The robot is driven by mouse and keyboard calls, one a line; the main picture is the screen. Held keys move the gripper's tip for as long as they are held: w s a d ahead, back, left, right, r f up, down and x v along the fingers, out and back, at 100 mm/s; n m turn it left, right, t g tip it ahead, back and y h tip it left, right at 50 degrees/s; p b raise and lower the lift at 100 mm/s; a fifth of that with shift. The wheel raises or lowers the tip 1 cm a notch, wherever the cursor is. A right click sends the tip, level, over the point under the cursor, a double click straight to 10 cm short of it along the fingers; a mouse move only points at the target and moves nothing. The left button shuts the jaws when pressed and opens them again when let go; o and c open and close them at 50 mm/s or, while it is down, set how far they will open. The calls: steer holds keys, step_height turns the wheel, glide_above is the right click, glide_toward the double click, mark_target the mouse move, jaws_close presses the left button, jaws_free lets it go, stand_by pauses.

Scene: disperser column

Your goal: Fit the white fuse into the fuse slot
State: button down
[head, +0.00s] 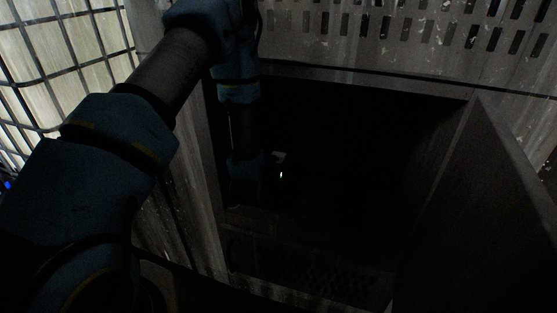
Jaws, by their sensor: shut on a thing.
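My arm reaches down from the upper left into the dark open cabinet. My gripper (276,166) is at the arm's end inside it, mostly lost in shadow. A small pale patch, which looks like the white fuse (279,157), shows at the gripper with a tiny bright spot just below it. My gripper is shut on it. The fuse's tilt and its distance from the back wall cannot be made out. The fuse slot is not discernible in the dark interior.
The cabinet's door (487,205) stands open on the right. Its left side wall (207,190) is close to my arm. A slotted metal panel (420,35) lies above the opening, and a lit grid window (60,60) is at the upper left. The cabinet's right half looks empty but is very dark.

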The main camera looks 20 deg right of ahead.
steer(key=b, duration=0.4)
glide_above(279, 186)
steer(key=s+a, duration=0.1)
steer(key=s, duration=0.1)
steer(key=shift+f, duration=2.65)
steer(key=shift+f+b, duration=2.55)
steer(key=shift+f, duration=0.05)
steer(key=shift+c, duration=0.9)
jaws_free()
steer(key=shift+r, duration=0.1)
steer(key=shift+s+a, duration=0.1)
steer(key=v, duration=1)
steer(key=shift+s+a+r, duration=0.1)
steer(key=shift+s+a, duration=0.05)
steer(key=shift+s, duration=0.05)
